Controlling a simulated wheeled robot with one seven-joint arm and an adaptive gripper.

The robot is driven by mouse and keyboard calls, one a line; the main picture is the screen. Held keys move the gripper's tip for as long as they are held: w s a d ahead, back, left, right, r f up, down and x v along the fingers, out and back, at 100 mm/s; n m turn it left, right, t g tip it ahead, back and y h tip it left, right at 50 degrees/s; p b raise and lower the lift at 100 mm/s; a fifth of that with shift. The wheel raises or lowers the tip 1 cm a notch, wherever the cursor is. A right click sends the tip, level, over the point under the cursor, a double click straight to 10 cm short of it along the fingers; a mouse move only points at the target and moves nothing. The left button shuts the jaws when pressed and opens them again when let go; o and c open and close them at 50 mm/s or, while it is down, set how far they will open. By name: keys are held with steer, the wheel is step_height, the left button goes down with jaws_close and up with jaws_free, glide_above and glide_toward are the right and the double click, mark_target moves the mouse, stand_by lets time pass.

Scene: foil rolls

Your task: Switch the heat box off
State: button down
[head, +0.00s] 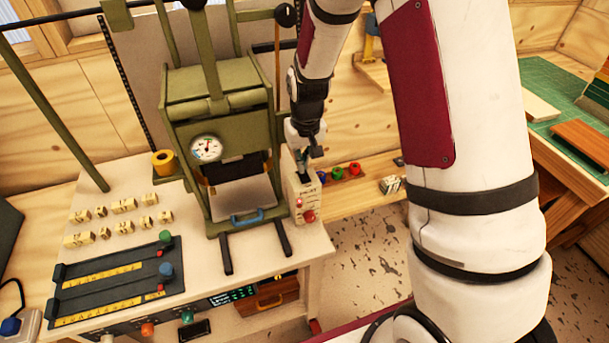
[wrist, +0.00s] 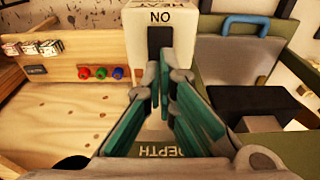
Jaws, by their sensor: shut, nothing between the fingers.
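The heat box (head: 306,197) is a cream box at the right side of the green press, with red parts low on its front. In the wrist view the heat box (wrist: 185,20) shows upside down, with HEAT and ON lettering at its top edge and DEPTH lettering low in the picture. A dark switch (wrist: 160,38) sits below the ON lettering and is partly hidden by my fingers. My gripper (head: 309,158) is shut and empty, pointing down over the box top. Its teal fingers (wrist: 163,82) lie just beside the switch; I cannot tell whether they touch it.
The green press (head: 190,130) with a round gauge (head: 206,149) stands close on the left. A blue handle (head: 247,217) is at its front. Red, green and blue knobs (head: 338,173) sit on a wooden ledge to the right. Small type blocks (head: 124,206) lie on the table.

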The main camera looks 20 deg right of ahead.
steer(key=shift+f, duration=0.5)
step_height(320, 180, up, 7)
steer(key=p, duration=0.1)
steer(key=shift+p, duration=0.35)
stand_by(0.6)
stand_by(0.5)
steer(key=s+r+t+b, duration=0.1)
steer(key=s+r, duration=0.4)
steer(key=r, duration=0.3)
steer(key=s+r+t, duration=0.1)
steer(key=s+r, duration=0.3)
steer(key=r, duration=0.4)
steer(key=s+r+t+b, duration=0.1)
steer(key=s+r, duration=0.1)
steer(key=s, duration=0.6)
steer(key=s+r+b, duration=0.1)
steer(key=s+r, duration=0.1)
steer(key=s, duration=0.6)
steer(key=shift+r+t, duration=0.3)
steer(key=shift+t, duration=0.1)
